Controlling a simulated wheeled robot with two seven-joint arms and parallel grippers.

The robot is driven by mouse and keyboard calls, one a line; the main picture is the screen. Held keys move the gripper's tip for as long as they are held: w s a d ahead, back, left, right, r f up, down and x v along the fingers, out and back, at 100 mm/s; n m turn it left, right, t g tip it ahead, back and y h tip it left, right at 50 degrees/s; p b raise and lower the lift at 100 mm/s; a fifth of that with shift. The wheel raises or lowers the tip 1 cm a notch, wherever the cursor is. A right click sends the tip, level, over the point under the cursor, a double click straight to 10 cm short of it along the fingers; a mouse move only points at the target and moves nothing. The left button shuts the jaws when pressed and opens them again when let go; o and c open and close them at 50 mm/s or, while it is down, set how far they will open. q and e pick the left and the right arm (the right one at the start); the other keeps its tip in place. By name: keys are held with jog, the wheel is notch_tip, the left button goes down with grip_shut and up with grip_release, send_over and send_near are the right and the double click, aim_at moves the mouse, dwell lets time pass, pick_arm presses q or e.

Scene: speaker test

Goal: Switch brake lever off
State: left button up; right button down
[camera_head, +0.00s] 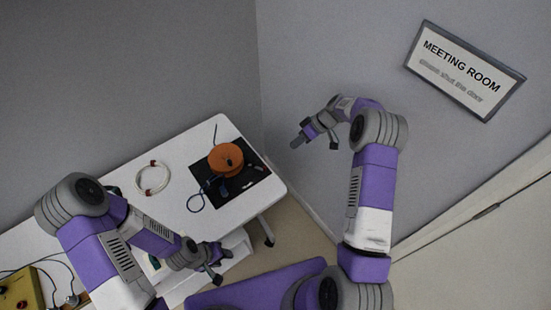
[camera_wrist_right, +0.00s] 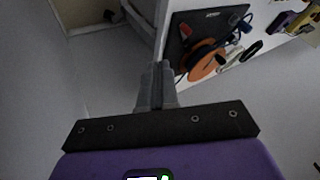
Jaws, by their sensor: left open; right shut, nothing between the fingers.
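I cannot pick out a brake lever for certain in either view. A yellow box (camera_head: 22,290) with a red knob and black cables sits at the lower left of the head view, cut off by the frame edge. My left gripper (camera_head: 217,268) is open and empty near the table's front edge, to the right of the box and well apart from it. My right gripper (camera_head: 297,143) is shut and empty, raised beyond the table's right end; its closed fingers also show in the right wrist view (camera_wrist_right: 157,72).
The white table (camera_head: 200,215) carries a black mat (camera_head: 255,187) with an orange round reel (camera_head: 225,158) and small items. A meeting room sign (camera_head: 463,70) hangs on the right wall.

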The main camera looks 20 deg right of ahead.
send_near(259, 167)
notch_tip(259, 167, down, 5)
jog(key=w+d, duration=0.1)
jog(key=d, duration=0.2)
jog(key=shift+s+a+r, duration=0.15)
jog(key=shift+s+a, duration=0.05)
jog(key=shift+a, duration=0.4)
jog(key=shift+s+a+r, duration=0.2)
jog(key=shift+a, duration=0.45)
jog(key=shift+s+a, duration=0.3)
jog(key=shift+a, duration=0.3)
